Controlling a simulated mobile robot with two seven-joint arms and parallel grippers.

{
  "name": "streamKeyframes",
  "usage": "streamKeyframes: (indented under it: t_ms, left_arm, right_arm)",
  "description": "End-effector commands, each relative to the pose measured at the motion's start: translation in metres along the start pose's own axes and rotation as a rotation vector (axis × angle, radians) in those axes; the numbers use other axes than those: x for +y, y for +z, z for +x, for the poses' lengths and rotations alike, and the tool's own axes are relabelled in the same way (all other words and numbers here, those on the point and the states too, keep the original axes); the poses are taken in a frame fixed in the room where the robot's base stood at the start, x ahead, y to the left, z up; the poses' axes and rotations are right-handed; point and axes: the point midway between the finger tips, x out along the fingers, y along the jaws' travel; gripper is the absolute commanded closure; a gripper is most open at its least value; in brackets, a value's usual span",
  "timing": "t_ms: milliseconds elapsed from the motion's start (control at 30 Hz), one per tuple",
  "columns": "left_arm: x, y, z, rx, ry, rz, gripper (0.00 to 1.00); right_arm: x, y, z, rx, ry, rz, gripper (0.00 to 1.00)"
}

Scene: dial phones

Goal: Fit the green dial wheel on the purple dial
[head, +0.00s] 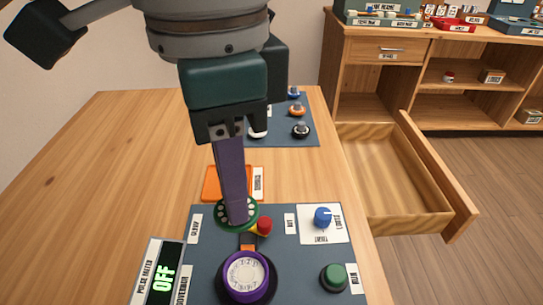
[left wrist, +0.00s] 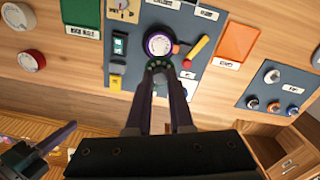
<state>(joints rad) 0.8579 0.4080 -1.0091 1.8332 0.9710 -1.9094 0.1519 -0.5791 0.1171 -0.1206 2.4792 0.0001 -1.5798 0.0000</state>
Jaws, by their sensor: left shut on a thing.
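My left gripper (head: 235,212) comes down from the top of the head view, its purple fingers shut on the green dial wheel (head: 222,208), which has pale holes around its rim. The wheel hangs over the panel, beyond the purple dial (head: 232,273) in the head view, not centred on it. The purple dial has a purple ring and a white numbered face, uncovered. In the left wrist view the wheel (left wrist: 158,66) shows at the left fingertips (left wrist: 160,76), beside the purple dial (left wrist: 158,45). A dark block with a purple finger, seemingly my right gripper (left wrist: 58,138), shows at lower left there.
The blue-grey panel (head: 300,262) holds a red-tipped yellow lever (head: 264,226) close by the wheel, a blue knob (head: 322,217), a green button (head: 333,277) and a meter reading OFF (head: 163,278). An orange tray (head: 212,184) lies behind. An open drawer (head: 395,180) stands right.

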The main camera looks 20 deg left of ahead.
Motion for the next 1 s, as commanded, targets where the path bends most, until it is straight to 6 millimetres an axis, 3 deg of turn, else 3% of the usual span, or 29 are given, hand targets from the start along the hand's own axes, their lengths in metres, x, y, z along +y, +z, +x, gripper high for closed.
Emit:
streamKeyframes:
  t_ms: [33, 100, 300, 467, 700, 1000]
  left_arm:
    - [0.001, 0.002, 0.019, -0.006, 0.003, -0.002, 1.00]
    - [0.000, 0.001, 0.039, -0.004, 0.003, -0.003, 1.00]
    - [0.000, 0.001, 0.080, -0.002, 0.000, -0.001, 1.00]
    - [0.000, 0.000, 0.092, 0.000, -0.001, -0.001, 1.00]
    - [0.000, 0.000, 0.128, -0.001, -0.001, -0.001, 1.00]
    - [0.000, 0.000, 0.130, 0.001, -0.001, -0.001, 1.00]
  right_arm:
    - [0.000, 0.002, 0.006, 0.001, 0.000, 0.000, 1.00]
    - [-0.001, 0.003, 0.010, 0.001, 0.000, 0.000, 1.00]
    - [-0.001, 0.005, 0.018, 0.001, 0.000, 0.000, 1.00]
    - [-0.001, 0.006, 0.020, 0.001, 0.000, 0.000, 1.00]
    - [-0.001, 0.009, 0.030, 0.001, 0.001, 0.000, 1.00]
    - [0.000, 0.010, 0.029, 0.000, 0.004, -0.003, 1.00]
